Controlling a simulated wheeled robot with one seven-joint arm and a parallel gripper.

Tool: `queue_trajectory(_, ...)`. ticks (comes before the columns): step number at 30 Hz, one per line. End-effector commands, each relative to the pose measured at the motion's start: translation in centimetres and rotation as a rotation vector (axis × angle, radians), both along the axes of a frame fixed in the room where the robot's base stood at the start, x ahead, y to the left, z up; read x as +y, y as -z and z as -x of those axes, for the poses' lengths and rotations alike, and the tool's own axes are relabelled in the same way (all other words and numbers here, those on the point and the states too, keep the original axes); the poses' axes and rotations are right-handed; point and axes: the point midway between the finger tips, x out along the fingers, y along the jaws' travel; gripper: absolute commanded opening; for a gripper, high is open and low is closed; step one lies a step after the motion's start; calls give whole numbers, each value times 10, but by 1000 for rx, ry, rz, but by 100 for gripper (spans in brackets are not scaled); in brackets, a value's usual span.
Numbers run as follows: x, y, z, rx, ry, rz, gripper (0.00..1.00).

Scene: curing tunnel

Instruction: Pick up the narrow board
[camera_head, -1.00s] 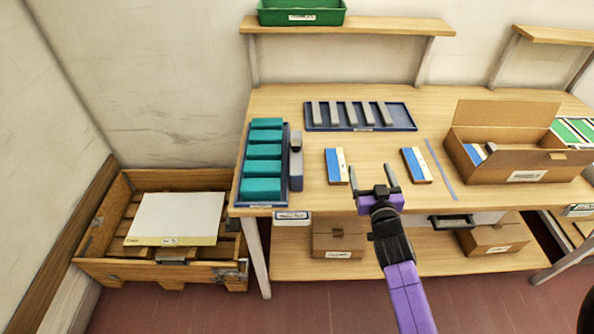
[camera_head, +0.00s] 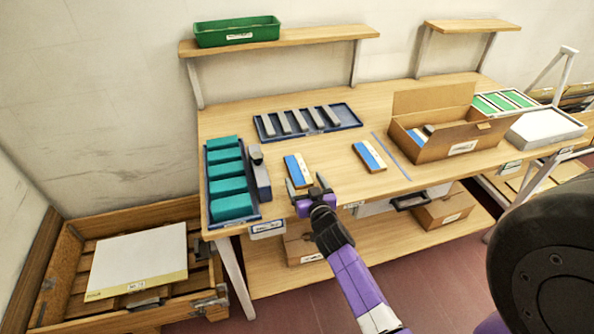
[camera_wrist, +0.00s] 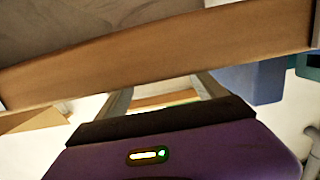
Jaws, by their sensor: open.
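Two small blue-and-cream boards lie flat and apart on the bench, a left one (camera_head: 298,170) and a right one (camera_head: 369,156). They look alike in size, so I cannot tell which is the narrow board. My gripper (camera_head: 306,186) is open at the bench's front edge, by the near end of the left board. Its fingers overlap that board in the head view, and I cannot tell whether they touch it. In the wrist view the open fingers (camera_wrist: 165,97) show below a wide wooden band, with no clearly seen board between them.
A blue tray of teal blocks (camera_head: 207,165) and a grey-blue block (camera_head: 261,178) stand left. A blue tray with grey bars (camera_head: 349,118) lies behind. An open cardboard box (camera_head: 460,137) stands right, past a thin strip (camera_head: 391,156). A shelf (camera_head: 300,43) overhangs the back.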

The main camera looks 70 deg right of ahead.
Motion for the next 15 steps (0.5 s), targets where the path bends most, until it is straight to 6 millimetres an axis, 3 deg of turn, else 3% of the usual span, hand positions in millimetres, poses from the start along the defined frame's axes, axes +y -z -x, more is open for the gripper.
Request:
queue_trajectory(9, -30, 10, -27, -1, 1, 1, 80)
queue_trajectory(15, -38, 12, -33, 0, 1, 0, 80)
